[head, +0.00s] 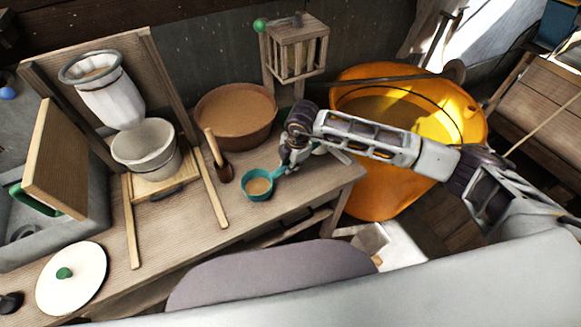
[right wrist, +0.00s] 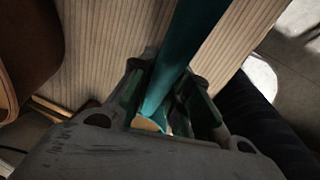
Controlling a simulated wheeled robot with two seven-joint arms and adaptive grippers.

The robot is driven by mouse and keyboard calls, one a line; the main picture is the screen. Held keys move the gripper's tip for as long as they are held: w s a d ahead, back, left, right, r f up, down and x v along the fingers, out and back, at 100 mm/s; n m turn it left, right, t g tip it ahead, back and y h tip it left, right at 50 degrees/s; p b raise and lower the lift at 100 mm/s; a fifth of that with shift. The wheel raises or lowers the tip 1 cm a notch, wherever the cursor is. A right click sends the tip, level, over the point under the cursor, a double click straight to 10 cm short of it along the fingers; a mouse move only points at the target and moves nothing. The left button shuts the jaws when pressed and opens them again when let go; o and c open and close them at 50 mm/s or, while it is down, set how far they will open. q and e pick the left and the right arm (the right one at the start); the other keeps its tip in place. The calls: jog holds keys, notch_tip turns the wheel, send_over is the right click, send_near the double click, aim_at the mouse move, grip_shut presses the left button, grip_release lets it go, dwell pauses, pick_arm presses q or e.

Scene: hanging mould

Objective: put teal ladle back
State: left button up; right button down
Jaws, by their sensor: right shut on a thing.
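The teal ladle (head: 258,184) is at the right part of the wooden bench, with a tan content in its bowl. My right gripper (head: 287,168) is shut on the ladle's handle. In the right wrist view the teal handle (right wrist: 185,50) runs between the two fingers (right wrist: 165,95). The head view does not clearly show whether the bowl touches the bench top. My left gripper is not in view.
A brown basin (head: 236,112) of tan liquid stands behind the ladle. A wooden scoop (head: 218,160) lies to its left. An orange tub (head: 375,190) stands beyond the bench's right end.

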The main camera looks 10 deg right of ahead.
jog(key=shift+f, duration=1.2)
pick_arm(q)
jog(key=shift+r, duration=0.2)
pick_arm(e)
jog(key=c, duration=1.3)
grip_release()
jog(key=shift+c, duration=0.2)
jog(key=shift+r, duration=0.15)
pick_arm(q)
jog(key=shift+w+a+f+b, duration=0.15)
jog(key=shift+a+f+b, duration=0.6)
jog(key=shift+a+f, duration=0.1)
pick_arm(e)
notch_tip(320, 180, up, 12)
jog(key=s+d, duration=0.1)
jog(key=s, duration=0.1)
jog(key=shift+d+f, duration=0.15)
jog(key=shift+f, duration=0.1)
